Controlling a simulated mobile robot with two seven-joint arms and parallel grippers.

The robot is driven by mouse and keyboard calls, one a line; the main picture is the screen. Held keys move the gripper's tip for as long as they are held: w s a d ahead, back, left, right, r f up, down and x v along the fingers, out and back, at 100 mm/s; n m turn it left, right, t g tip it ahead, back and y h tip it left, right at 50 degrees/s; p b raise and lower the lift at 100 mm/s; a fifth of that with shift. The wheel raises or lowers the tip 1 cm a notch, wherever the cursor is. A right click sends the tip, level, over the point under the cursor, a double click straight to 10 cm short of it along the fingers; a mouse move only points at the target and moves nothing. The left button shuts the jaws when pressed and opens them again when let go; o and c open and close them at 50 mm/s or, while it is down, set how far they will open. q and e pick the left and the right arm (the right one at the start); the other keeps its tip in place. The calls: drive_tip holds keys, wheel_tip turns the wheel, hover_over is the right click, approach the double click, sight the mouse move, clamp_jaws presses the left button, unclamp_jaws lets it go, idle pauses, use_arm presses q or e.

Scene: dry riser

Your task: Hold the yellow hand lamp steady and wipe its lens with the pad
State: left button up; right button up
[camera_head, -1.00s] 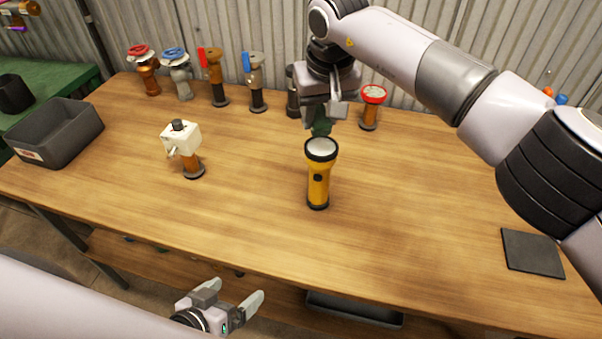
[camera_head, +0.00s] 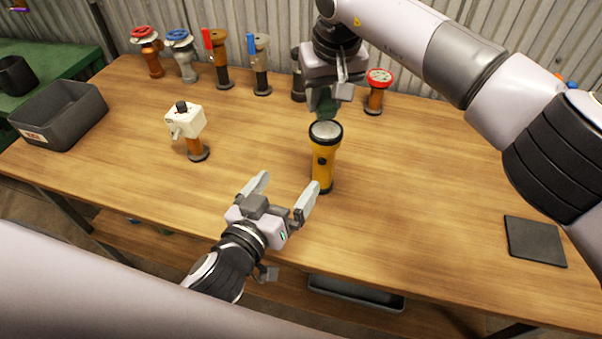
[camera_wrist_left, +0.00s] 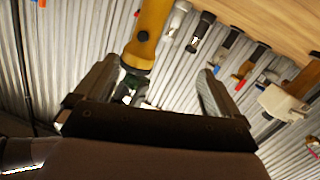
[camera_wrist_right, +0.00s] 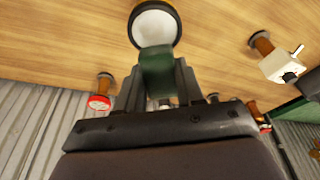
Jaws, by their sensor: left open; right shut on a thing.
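The yellow hand lamp (camera_head: 322,168) stands upright on the wooden table, its pale lens (camera_head: 325,131) facing up inside a black rim. My left gripper (camera_head: 288,184) is open and empty, in front of the lamp and to its left; the lamp body (camera_wrist_left: 148,35) shows beyond its fingers in the left wrist view. My right gripper (camera_head: 334,92) is shut on the green pad (camera_head: 326,108), just behind and above the lamp head. In the right wrist view the pad (camera_wrist_right: 157,75) overlaps the edge of the lens (camera_wrist_right: 155,27); I cannot tell whether they touch.
Several valves stand along the back, with a red-topped one (camera_head: 377,90) near my right gripper. A white-headed fitting (camera_head: 187,128) stands left of the lamp. A grey bin (camera_head: 62,112) is at the far left, a dark flat mat (camera_head: 535,241) at the right. The table's front middle is clear.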

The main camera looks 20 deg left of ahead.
sight(329, 134)
use_arm(q)
drive_tip(key=w+d+m, duration=0.1)
drive_tip(key=w, duration=0.3)
drive_tip(key=w+d+r, duration=0.1)
drive_tip(key=w+d, duration=0.1)
drive_tip(key=w, duration=0.3)
drive_tip(key=w+d+r+m+t, duration=0.1)
drive_tip(key=w+d, duration=0.1)
drive_tip(key=w, duration=0.2)
drive_tip(key=shift+w+r+m+h, duration=0.1)
drive_tip(key=shift+w+m+h, duration=0.2)
drive_tip(key=shift+w, duration=0.1)
drive_tip(key=c, duration=1.3)
